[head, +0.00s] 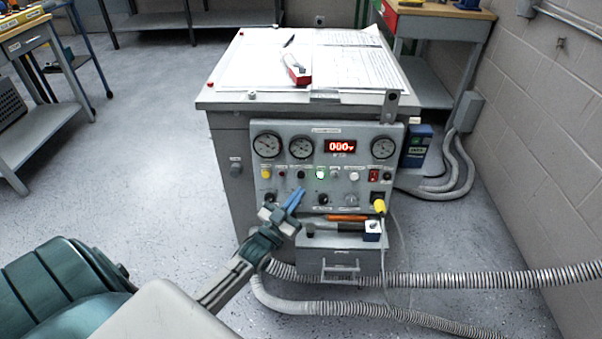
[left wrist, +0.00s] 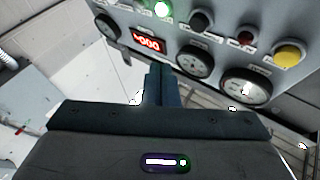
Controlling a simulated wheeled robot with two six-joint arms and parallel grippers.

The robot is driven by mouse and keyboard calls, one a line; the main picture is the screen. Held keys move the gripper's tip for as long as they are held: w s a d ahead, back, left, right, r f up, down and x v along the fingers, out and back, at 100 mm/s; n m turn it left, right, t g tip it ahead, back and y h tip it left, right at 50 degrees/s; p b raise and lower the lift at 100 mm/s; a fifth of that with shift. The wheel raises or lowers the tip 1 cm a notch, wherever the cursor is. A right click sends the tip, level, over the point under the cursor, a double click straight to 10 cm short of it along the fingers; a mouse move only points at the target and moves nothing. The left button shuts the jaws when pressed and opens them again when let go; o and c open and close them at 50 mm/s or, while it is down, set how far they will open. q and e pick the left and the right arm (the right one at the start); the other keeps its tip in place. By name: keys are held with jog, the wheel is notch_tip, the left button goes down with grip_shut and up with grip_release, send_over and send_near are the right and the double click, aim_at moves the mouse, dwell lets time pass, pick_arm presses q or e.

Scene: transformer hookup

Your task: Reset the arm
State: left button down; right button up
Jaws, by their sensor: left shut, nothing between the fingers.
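My left gripper (head: 294,201) is in front of the lower left part of the transformer cabinet's control panel (head: 275,182) in the head view. Its blue fingers are shut with nothing between them. In the left wrist view the closed fingers (left wrist: 157,84) point toward the panel (left wrist: 190,20), which shows upside down. The panel has round gauges (head: 267,145), a red digital display (head: 341,146) and a lit green button (head: 320,173). I cannot tell from these views whether the fingers touch the panel. My right gripper is not in view.
A small shelf or drawer below the panel holds a tool with an orange handle (head: 347,217). A yellow plug (head: 380,206) sits at the panel's lower right. Ribbed hoses (head: 450,282) cross the floor to the right. The floor at left (head: 170,120) is clear.

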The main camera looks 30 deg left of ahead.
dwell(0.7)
